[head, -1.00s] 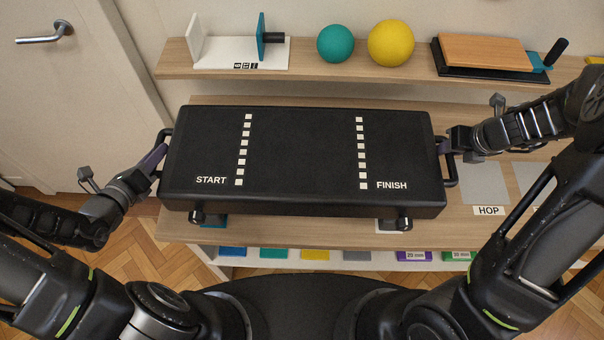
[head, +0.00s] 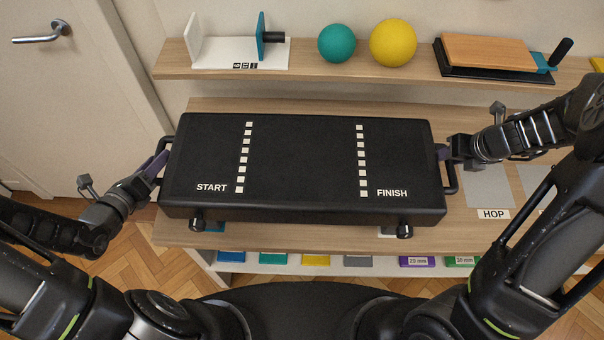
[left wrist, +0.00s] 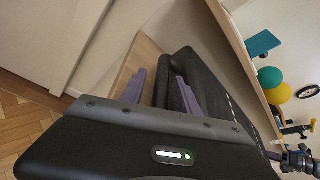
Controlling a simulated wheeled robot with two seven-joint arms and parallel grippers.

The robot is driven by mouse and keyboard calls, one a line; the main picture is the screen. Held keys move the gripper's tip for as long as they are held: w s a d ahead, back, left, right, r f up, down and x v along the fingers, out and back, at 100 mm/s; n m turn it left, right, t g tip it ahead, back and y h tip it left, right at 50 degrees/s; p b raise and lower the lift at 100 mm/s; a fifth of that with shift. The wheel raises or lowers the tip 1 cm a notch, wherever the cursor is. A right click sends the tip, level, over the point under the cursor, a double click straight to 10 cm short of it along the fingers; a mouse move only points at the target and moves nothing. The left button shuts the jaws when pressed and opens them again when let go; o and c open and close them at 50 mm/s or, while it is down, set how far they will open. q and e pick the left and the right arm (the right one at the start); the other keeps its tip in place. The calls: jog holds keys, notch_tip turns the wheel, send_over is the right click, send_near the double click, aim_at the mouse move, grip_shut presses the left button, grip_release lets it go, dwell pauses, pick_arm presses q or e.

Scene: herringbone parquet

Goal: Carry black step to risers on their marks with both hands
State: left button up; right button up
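The black step (head: 302,160), with START and FINISH lettering and two rows of white squares, is level above the wooden bench (head: 470,232). My left gripper (head: 156,162) is shut on the handle at its left end; the purple fingers stand either side of the black handle (left wrist: 166,72) in the left wrist view. My right gripper (head: 446,153) is shut on the right-end handle. Round black feet show under the front edge. A teal patch (head: 214,227) peeks out below the left foot; the step hides most of the bench under it, and I see no risers clearly.
Grey marks, one labelled HOP (head: 488,188), lie on the bench at right. The shelf behind holds a teal ball (head: 337,43), a yellow ball (head: 393,43), a white-and-teal stand (head: 240,52) and a wooden-topped board (head: 487,52). Coloured blocks (head: 315,260) sit below the bench's front edge.

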pick_arm(q)
jog(key=o, duration=0.5)
jog(key=shift+d, duration=0.3)
jog(key=shift+c, duration=0.2)
pick_arm(e)
jog(key=shift+a, duration=0.25)
pick_arm(q)
jog(key=shift+d+r, duration=0.1)
jog(key=shift+d, duration=0.1)
pick_arm(e)
jog(key=shift+a, duration=0.15)
jog(key=shift+d, duration=0.25)
pick_arm(q)
jog(key=v, duration=0.8)
jog(key=shift+a, duration=0.4)
